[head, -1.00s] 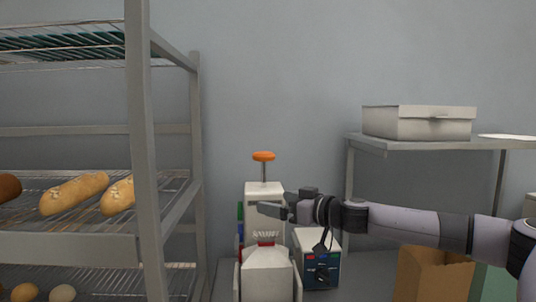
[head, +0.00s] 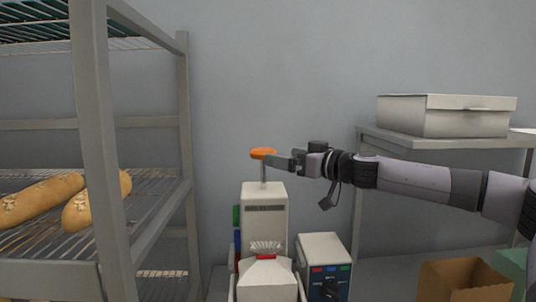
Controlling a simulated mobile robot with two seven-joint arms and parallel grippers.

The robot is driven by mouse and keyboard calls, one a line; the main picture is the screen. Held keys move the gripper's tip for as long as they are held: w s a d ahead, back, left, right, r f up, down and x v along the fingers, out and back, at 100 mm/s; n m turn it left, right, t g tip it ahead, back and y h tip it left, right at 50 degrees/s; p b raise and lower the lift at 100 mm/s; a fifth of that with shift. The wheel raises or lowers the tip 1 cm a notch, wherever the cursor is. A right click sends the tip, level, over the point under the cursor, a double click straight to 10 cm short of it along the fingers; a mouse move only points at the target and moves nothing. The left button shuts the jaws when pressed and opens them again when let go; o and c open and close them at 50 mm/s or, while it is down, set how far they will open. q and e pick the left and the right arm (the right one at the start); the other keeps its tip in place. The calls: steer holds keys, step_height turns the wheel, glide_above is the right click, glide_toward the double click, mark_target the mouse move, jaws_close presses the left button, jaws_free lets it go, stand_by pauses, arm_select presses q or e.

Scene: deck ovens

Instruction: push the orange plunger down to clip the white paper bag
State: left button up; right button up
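The orange plunger (head: 263,153) stands raised on a thin metal rod above the white clipping machine (head: 264,200). The white paper bag (head: 266,282) is in front of the machine, with its gathered top under the machine's front and a red band (head: 266,257) at its neck. My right gripper (head: 275,161) reaches in from the right at plunger height, its fingertips beside or just in front of the knob's right edge. I cannot tell whether they touch, or whether the fingers are apart. My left gripper is not in view.
A white box with a dark control panel (head: 325,270) stands right of the machine. A bread rack (head: 150,230) with loaves is at the left. A raised shelf (head: 430,147) carrying a lidded box (head: 445,116) and an open cardboard box (head: 465,280) are at the right.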

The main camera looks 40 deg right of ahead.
mark_target(268, 150)
steer(key=shift+w, duration=0.15)
steer(key=shift+w+f, duration=0.15)
steer(key=shift+w, duration=0.75)
steer(key=shift+w+b, duration=0.5)
steer(key=shift+w, duration=0.05)
steer(key=shift+w+a+f+b, duration=0.1)
steer(key=shift+w+a+b, duration=0.1)
steer(key=shift+w+b, duration=0.35)
steer(key=shift+w+a+r+b, duration=0.1)
steer(key=shift+w+b, duration=0.1)
steer(key=shift+w, duration=0.45)
steer(key=shift+w+r+b, duration=0.1)
steer(key=shift+w+b, duration=0.05)
steer(key=shift+w, duration=0.45)
